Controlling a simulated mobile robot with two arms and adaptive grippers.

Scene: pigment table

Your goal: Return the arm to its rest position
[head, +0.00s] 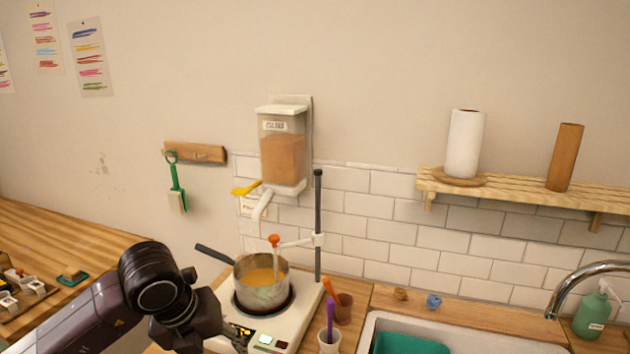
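My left arm comes in from the lower left, and its dark gripper (236,340) is low in the head view, beside the front left corner of the white hot plate (288,330). The fingers are small, dark and partly hidden by the wrist, so I cannot tell whether they are open or shut. I see nothing clearly held. My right gripper is not in view.
A metal pot (262,295) of orange liquid stands on the hot plate, its handle pointing left. A stand rod (318,225) rises behind. A cup with a purple tool (330,322) and a sink (470,335) lie right. A gum dispenser (284,150) hangs above.

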